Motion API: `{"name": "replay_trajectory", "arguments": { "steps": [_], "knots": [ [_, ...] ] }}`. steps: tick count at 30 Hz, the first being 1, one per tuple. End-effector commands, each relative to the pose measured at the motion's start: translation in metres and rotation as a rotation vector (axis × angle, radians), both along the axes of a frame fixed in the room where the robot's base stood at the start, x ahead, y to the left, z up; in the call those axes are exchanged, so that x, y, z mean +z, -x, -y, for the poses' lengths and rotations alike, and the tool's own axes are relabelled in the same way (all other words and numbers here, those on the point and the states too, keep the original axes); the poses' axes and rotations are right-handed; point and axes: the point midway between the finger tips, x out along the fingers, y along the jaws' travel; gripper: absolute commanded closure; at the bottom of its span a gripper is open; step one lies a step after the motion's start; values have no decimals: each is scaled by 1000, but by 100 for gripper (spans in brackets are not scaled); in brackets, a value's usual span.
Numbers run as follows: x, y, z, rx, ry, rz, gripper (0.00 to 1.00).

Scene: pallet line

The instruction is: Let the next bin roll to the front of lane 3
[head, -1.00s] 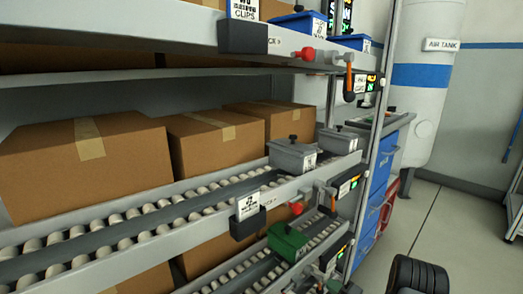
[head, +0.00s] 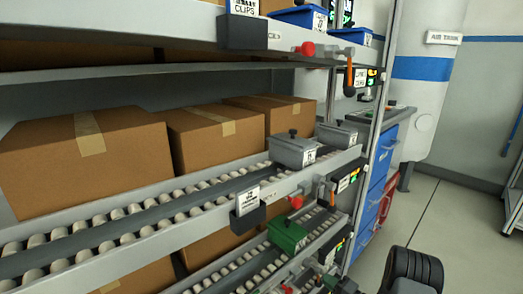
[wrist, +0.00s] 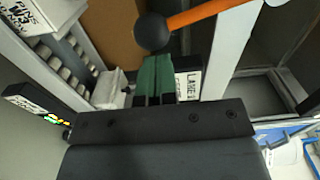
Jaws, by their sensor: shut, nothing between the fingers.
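In the wrist view my gripper (wrist: 153,80) is shut and empty, its two green fingers pressed together. An orange lever (wrist: 205,14) with a black ball knob (wrist: 152,32) shows just beyond the fingertips; whether they touch cannot be told. A white lane label (wrist: 187,86) is beside the fingers. A roller lane (wrist: 60,60) and part of a pale bin (wrist: 108,90) show at left. In the head view two grey bins (head: 292,152) (head: 336,136) stand near the right end of the middle lane (head: 130,228). I cannot make out my fingers there.
A green bin (head: 287,235) sits on the lower lane, and blue bins (head: 300,17) are on the top shelf. Cardboard boxes (head: 85,160) fill the space behind. A rack post (head: 375,140) stands at right, with a blue cabinet (head: 378,165) behind it. Floor (head: 455,225) is clear beyond.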

Motion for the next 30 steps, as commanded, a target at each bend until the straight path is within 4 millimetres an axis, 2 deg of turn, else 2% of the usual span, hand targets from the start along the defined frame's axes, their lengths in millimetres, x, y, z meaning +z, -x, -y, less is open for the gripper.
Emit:
{"name": "replay_trajectory", "arguments": {
  "steps": [30],
  "knots": [
    [1, 28, -31, 2, -1, 0, 100]
  ]
}}
